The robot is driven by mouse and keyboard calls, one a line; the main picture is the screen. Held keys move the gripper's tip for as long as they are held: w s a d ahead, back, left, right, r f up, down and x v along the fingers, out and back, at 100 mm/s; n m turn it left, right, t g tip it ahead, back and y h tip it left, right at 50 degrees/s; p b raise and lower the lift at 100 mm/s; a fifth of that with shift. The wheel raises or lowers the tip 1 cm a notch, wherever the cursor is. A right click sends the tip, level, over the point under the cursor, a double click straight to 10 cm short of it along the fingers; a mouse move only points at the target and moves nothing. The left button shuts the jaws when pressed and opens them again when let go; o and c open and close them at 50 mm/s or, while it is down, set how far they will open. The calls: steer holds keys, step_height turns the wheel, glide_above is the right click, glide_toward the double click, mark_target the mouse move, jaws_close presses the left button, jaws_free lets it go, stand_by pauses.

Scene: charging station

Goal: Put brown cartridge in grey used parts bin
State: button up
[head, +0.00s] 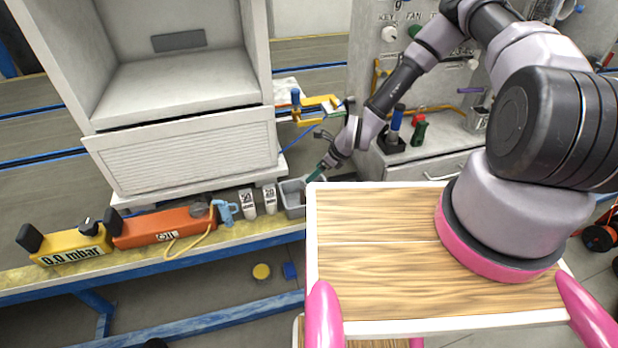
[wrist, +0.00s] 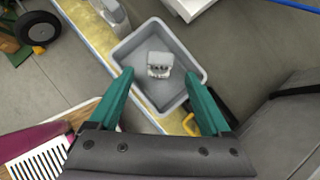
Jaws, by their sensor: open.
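The grey bin (head: 291,197) stands at the bench edge, right of the white bottles. In the wrist view the bin (wrist: 131,42) lies below my gripper. A small pale grey object with dark marks (wrist: 159,65) is inside it, against the far part of its floor. My gripper (head: 315,173) has teal fingers and is over the bin. In the wrist view the fingers of my gripper (wrist: 158,78) are wide apart with nothing between them. I cannot make out a brown cartridge for certain in either view.
A yellow gauge (head: 72,245), an orange-red unit (head: 165,228), a light blue tool (head: 224,211) and two white bottles (head: 258,201) line the bench left of the bin. A white cabinet (head: 185,150) rises behind. A yellow clamp (head: 318,106) and a control panel stand farther back.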

steer(key=w+d+r+n+h, duration=0.1)
steer(key=d+r+n, duration=0.35)
steer(key=r, duration=0.75)
steer(key=w+d+r+n+t+h, duration=0.1)
steer(key=d+r+n, duration=0.2)
steer(key=d+r, duration=0.55)
steer(key=w+d+r+n+h, duration=0.2)
steer(key=d+r+n, duration=0.15)
steer(key=r, duration=1.05)
steer(key=s+d+r+n+t, duration=0.1)
steer(key=s+d+r+n, duration=0.15)
steer(key=s+r, duration=0.45)
steer(key=s+d+r+n, duration=0.1)
steer(key=s+r+n, duration=0.2)
steer(key=r, duration=0.8)
steer(key=s+d+r+n+t, duration=0.1)
steer(key=s+r+n+t, duration=0.1)
steer(key=s+r, duration=0.6)
steer(key=s+n, duration=0.1)
steer(key=s, duration=0.4)
steer(key=shift+d+r, duration=0.15)
steer(key=shift+d, duration=0.1)
steer(key=shift+w, duration=0.1)
